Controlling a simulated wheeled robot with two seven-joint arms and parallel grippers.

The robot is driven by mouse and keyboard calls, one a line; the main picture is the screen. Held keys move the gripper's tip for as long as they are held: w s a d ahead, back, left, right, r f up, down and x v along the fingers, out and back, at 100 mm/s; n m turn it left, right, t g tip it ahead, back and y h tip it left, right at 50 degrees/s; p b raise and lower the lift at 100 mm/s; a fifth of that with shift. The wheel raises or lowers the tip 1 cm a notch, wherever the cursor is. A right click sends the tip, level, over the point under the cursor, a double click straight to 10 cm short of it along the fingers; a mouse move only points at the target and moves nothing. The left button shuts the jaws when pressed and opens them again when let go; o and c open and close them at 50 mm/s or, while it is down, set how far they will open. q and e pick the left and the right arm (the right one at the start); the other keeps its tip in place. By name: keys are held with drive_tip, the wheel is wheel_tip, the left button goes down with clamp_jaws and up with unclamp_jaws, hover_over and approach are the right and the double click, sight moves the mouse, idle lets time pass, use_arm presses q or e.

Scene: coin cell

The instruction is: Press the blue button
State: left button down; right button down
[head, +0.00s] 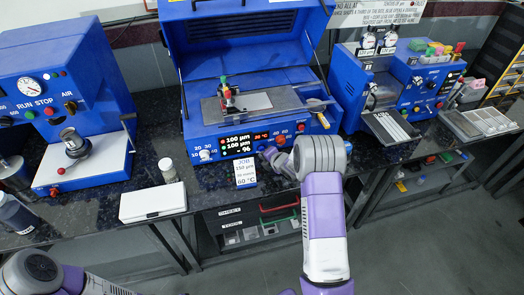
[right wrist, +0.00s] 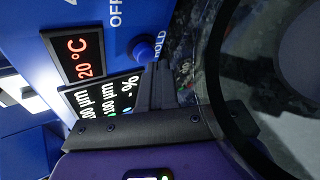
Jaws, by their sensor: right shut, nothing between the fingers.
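The blue button (right wrist: 144,48) is a round knob on the blue front panel, beside the word HOLD in the right wrist view. My right gripper (right wrist: 158,72) is shut and empty, its fingertips close to the button; whether they touch it I cannot tell. In the head view my right gripper (head: 271,153) is at the front panel of the middle blue machine (head: 215,125), just right of its display (head: 238,144). The button is not clearly made out there. Part of my left arm shows at the lower left; its gripper is out of view.
A white box (head: 153,202) and a small jar (head: 168,170) stand on the dark bench to the left. Other blue machines stand left (head: 55,85) and right (head: 425,75). Red and white knobs line the middle panel.

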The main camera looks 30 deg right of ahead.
drive_tip(key=shift+w+d, duration=0.15)
drive_tip(key=shift+w, duration=0.25)
idle(0.4)
idle(0.4)
drive_tip(key=shift+s+b, duration=0.45)
drive_tip(key=shift+s+a, duration=0.2)
drive_tip(key=shift+s, duration=0.15)
drive_tip(key=shift+s, duration=0.1)
drive_tip(key=shift+s+a+b, duration=0.2)
drive_tip(key=shift+s+b, duration=0.25)
drive_tip(key=shift+s, duration=0.15)
drive_tip(key=shift+s+a+b, duration=0.15)
drive_tip(key=shift+s+b, duration=0.3)
drive_tip(key=shift+s, duration=0.1)
drive_tip(key=shift+s+a+b, duration=0.25)
drive_tip(key=shift+s+b, duration=0.2)
drive_tip(key=shift+s, duration=0.75)
